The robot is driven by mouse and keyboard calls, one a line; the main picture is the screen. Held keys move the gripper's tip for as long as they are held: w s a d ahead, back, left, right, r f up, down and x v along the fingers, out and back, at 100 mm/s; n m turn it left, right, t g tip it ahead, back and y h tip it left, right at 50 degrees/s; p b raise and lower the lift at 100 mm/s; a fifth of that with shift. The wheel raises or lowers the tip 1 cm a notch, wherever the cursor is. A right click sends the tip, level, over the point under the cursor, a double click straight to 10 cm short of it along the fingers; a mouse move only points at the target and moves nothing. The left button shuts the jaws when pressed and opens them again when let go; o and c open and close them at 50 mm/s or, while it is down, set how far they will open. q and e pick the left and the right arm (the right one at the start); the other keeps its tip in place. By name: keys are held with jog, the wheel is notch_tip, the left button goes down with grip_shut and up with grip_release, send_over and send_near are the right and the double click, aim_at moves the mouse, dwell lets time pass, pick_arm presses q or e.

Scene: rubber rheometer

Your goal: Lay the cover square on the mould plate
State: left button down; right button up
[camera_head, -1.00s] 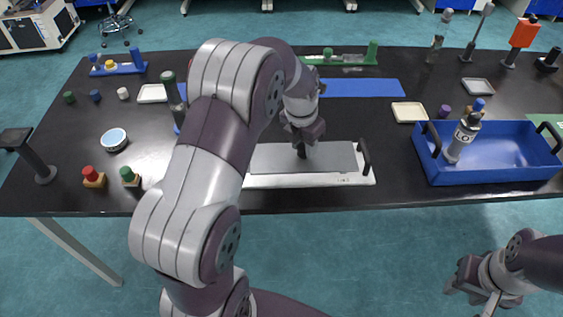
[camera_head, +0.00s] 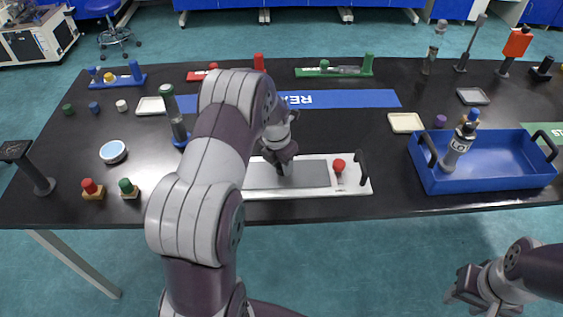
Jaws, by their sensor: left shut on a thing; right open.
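The cover, a flat grey plate (camera_head: 312,177), lies over or just above a long white plate (camera_head: 350,188) near the front edge of the table. Its left part is hidden behind my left arm. My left gripper (camera_head: 281,169) is above the grey plate and shut on a small dark grip on it. A separate mould plate under the cover cannot be made out. A red knob (camera_head: 339,164) stands on the white plate just right of the cover. My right gripper (camera_head: 468,286) is open and empty, low in front of the table at the right.
A black handle (camera_head: 362,168) rises at the white plate's right end. A blue tray (camera_head: 490,181) with a bottle (camera_head: 461,144) stands further right. A blue strip (camera_head: 345,99) lies behind. Red and green knobs (camera_head: 92,189) stand at the left front.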

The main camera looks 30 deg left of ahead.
aim_at(278, 178)
pick_arm(q)
jog(key=c, duration=0.7)
grip_release()
jog(key=shift+r, duration=0.1)
notch_tip(278, 178, up, 12)
jog(key=s, duration=0.2)
jog(key=s+d+m, duration=0.4)
jog(key=s+m, duration=0.2)
jog(key=m, duration=0.5)
jog(key=s+d+f+m, duration=0.1)
jog(key=s+d+m, duration=0.3)
jog(key=m, duration=0.7)
jog(key=s+d+f+m, duration=0.1)
jog(key=s+d+m, duration=0.3)
jog(key=s+m, duration=0.4)
jog(key=shift+m, duration=1.7)
